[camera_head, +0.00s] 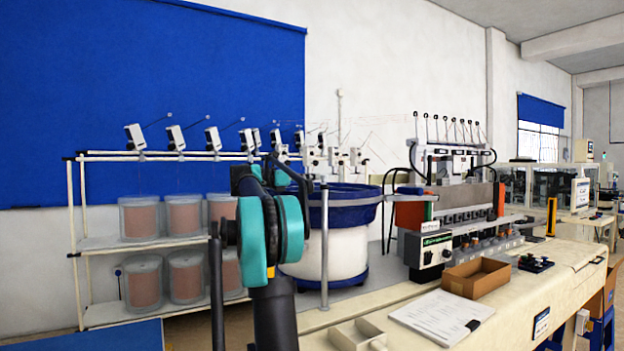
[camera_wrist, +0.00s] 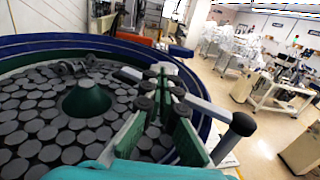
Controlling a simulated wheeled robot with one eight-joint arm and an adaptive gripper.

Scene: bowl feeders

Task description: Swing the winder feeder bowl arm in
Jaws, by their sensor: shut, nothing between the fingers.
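The feeder bowl (camera_head: 350,215) has a blue rim over a white drum and stands on the bench behind my arm in the head view. In the wrist view the bowl (camera_wrist: 60,44) is full of dark round discs around a green cone (camera_wrist: 84,99). A grey bar with a black knob (camera_wrist: 243,124), which looks like the bowl arm (camera_wrist: 208,107), crosses the bowl's right rim. My gripper (camera_wrist: 158,78) is shut and empty over the bowl's right part, its fingertips at the bar. The fingers hide part of the bar; whether they touch it I cannot tell. In the head view my arm hides the gripper.
A grey post (camera_head: 324,245) stands before the bowl. The winding machine (camera_head: 455,215) is to its right. An open cardboard box (camera_head: 477,277), papers (camera_head: 440,316) and a white tray (camera_head: 355,335) lie on the bench (camera_head: 545,280). A spool rack (camera_head: 100,243) stands left.

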